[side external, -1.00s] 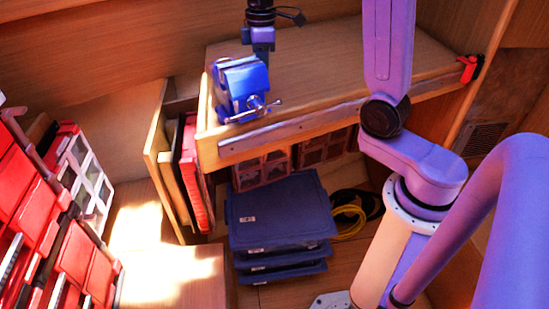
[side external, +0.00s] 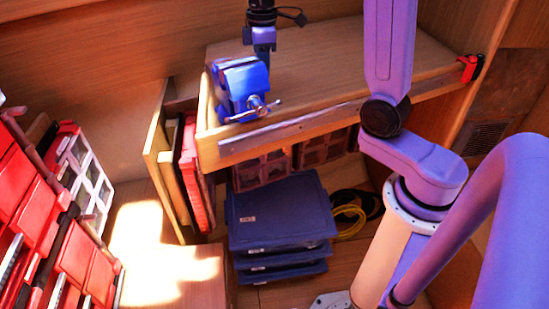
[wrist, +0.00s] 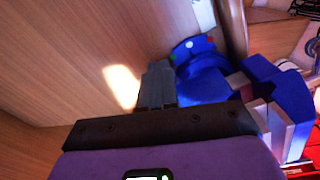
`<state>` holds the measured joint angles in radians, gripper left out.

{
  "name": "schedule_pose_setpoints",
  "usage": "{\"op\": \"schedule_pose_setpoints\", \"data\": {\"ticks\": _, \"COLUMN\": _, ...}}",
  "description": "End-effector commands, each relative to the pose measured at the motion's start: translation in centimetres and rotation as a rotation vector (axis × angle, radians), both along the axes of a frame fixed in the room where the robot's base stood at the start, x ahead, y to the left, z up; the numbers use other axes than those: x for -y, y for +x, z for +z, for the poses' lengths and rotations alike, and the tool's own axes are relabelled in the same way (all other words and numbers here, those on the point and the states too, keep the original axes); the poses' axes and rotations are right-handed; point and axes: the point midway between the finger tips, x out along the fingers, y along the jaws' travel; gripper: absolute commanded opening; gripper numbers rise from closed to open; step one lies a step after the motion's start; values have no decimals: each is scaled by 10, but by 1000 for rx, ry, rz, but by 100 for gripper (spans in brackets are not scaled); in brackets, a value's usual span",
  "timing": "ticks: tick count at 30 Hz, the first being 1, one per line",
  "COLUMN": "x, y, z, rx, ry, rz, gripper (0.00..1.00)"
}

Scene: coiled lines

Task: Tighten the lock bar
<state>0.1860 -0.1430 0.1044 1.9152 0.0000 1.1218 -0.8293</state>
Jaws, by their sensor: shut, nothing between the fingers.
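A blue vise (side external: 242,90) stands at the left front corner of the wooden bench top. A metal bar (side external: 272,105) crosses the screw on its front; I cannot tell whether this is the lock bar. My gripper (side external: 264,62) is just behind the vise, pointing down, its fingertips mostly hidden there. In the wrist view, my gripper (wrist: 157,72) is shut with nothing held. Its fingers are close beside the blue vise body (wrist: 205,82), which fills the right; I cannot tell whether they touch. A blue part with red and green spots (wrist: 194,46) is beyond the fingertips.
The bench top (side external: 330,70) is clear to the right, apart from a red clamp (side external: 467,68) at its far end. Blue cases (side external: 280,215) are stacked below, near a coiled yellow line (side external: 349,220). Red bins (side external: 40,215) stand at the left.

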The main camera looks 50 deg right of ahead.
Motion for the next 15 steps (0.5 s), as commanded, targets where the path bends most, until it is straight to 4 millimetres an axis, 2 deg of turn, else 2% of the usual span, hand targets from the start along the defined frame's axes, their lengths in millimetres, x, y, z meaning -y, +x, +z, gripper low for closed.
{"op": "schedule_pose_setpoints", "data": {"ticks": 8, "x": 4, "y": -4, "z": 4, "rx": 1, "ry": 0, "rz": -1, "gripper": 0}}
{"op": "schedule_pose_setpoints", "data": {"ticks": 15, "x": 4, "y": -3, "z": 28, "rx": 3, "ry": 0, "rz": -1, "gripper": 0}}
